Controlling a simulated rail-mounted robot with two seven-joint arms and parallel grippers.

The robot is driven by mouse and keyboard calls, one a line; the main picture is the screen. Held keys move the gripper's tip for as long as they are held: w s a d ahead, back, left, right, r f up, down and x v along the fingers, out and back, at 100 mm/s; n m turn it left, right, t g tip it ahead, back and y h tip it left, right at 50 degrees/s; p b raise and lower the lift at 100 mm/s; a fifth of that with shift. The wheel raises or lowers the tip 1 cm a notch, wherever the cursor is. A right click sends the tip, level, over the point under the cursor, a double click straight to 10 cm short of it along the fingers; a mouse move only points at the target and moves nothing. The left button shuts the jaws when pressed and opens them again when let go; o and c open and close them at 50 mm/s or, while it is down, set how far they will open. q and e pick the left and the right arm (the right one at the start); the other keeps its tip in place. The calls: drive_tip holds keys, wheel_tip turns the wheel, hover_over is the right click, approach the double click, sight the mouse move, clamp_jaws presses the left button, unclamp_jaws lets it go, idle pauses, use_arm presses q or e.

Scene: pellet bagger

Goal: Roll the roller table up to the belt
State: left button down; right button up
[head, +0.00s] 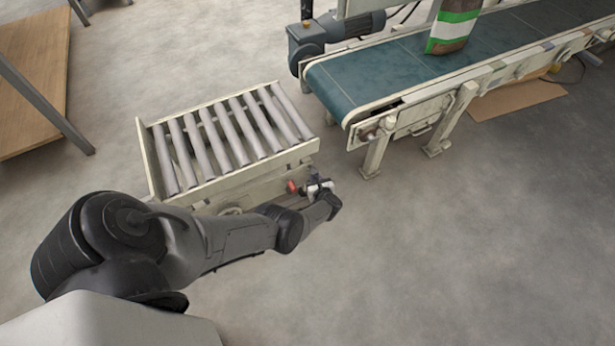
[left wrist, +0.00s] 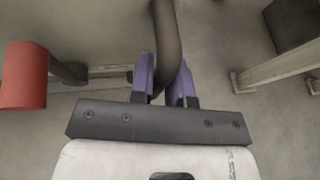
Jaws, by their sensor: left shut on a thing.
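The roller table (head: 157,160), a cream frame with grey rollers, stands on the floor left of the conveyor. The belt (head: 365,80) is teal, and its near end faces the table's right end across a narrow strip of bare floor. My left gripper (head: 315,179) is at the table's near side, by its right end. In the left wrist view its purple fingers (left wrist: 165,72) are shut around a dark curved bar (left wrist: 166,25), apparently a handle of the table. A red grip (left wrist: 24,75) is beside the gripper. The table's feet are mostly hidden. My right gripper is not in view.
A green, white and brown bag (head: 455,27) stands on the belt. A motor (head: 350,25) sits behind the belt's end. Conveyor legs (head: 374,157) stand right of the gripper. Cardboard (head: 515,100) lies under the conveyor. The floor in front is clear.

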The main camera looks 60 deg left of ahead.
use_arm(q)
drive_tip(key=c, duration=1.1)
unclamp_jaws()
drive_tip(key=shift+s, duration=0.1)
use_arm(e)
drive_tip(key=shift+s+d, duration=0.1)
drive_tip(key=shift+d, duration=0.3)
use_arm(q)
drive_tip(key=shift+d+r, duration=0.2)
drive_tip(key=p+v, duration=0.7)
drive_tip(key=v, duration=0.6)
drive_tip(key=shift+d, duration=0.25)
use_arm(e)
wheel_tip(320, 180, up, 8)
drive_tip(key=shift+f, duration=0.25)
use_arm(q)
drive_tip(key=shift+f, duration=0.15)
